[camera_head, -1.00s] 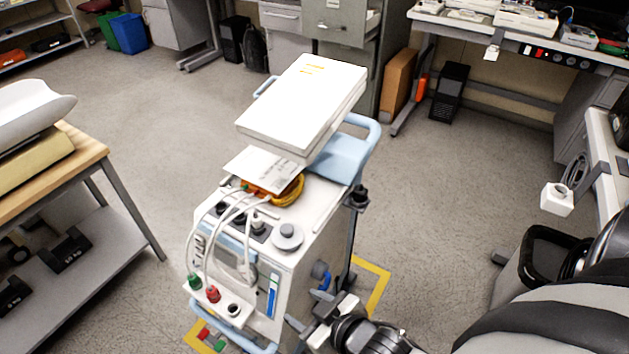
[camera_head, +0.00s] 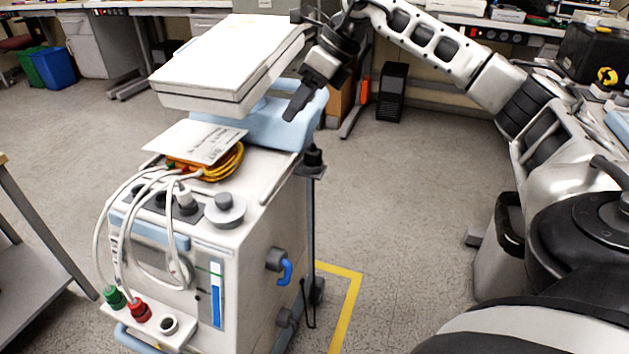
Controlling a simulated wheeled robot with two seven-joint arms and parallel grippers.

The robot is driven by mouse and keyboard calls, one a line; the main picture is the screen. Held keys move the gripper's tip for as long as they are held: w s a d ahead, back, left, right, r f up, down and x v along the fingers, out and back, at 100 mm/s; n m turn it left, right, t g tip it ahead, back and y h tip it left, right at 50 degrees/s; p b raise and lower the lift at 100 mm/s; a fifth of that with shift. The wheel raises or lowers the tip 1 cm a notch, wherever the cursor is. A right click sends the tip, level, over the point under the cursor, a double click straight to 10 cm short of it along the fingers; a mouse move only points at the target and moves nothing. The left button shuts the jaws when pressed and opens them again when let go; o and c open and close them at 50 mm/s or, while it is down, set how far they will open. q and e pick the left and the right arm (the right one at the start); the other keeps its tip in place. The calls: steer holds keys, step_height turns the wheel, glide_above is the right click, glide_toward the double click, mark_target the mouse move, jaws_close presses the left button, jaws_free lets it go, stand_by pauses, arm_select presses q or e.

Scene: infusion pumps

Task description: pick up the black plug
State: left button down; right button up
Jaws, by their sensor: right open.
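A small black piece that looks like the black plug (camera_head: 314,158) sits upright at the right rear corner of the pump cart (camera_head: 262,225), on top of a thin dark post. A dark cord hangs low beside that post. My right gripper (camera_head: 292,65) is open and empty, its dark fingers spread. It is above and behind the plug, beside the right edge of the white lidded unit (camera_head: 232,55). The lower finger shows in front of the light blue handle part (camera_head: 270,125). My left gripper is not in view.
The cart carries white hoses with green (camera_head: 115,298) and red (camera_head: 139,311) connectors at its front left. A grey bin (camera_head: 490,260) stands at the right. The floor between cart and bin is clear, with a yellow line (camera_head: 345,310).

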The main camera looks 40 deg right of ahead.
steer(key=s+d+h+b, duration=0.2)
steer(key=s+d+h, duration=0.1)
steer(key=d, duration=0.6)
steer(key=b, duration=0.2)
glide_above(316, 150)
steer(key=s+d, duration=0.1)
steer(key=s, duration=0.1)
step_height(316, 150, down, 8)
steer(key=shift+w+f+m, duration=0.15)
steer(key=shift+f+m, duration=0.25)
steer(key=shift+f, duration=0.3)
steer(key=x, duration=0.1)
steer(key=b+x, duration=0.1)
steer(key=x, duration=0.1)
steer(key=shift+w+a+f, duration=0.1)
steer(key=shift+a+f, duration=0.15)
steer(key=shift+a, duration=0.05)
steer(key=shift+w+f, duration=0.1)
steer(key=shift+f, duration=0.25)
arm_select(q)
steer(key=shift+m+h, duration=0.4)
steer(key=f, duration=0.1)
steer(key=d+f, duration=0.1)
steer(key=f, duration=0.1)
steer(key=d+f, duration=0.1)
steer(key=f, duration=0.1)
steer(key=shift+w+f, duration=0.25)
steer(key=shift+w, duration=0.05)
arm_select(e)
jaws_close()
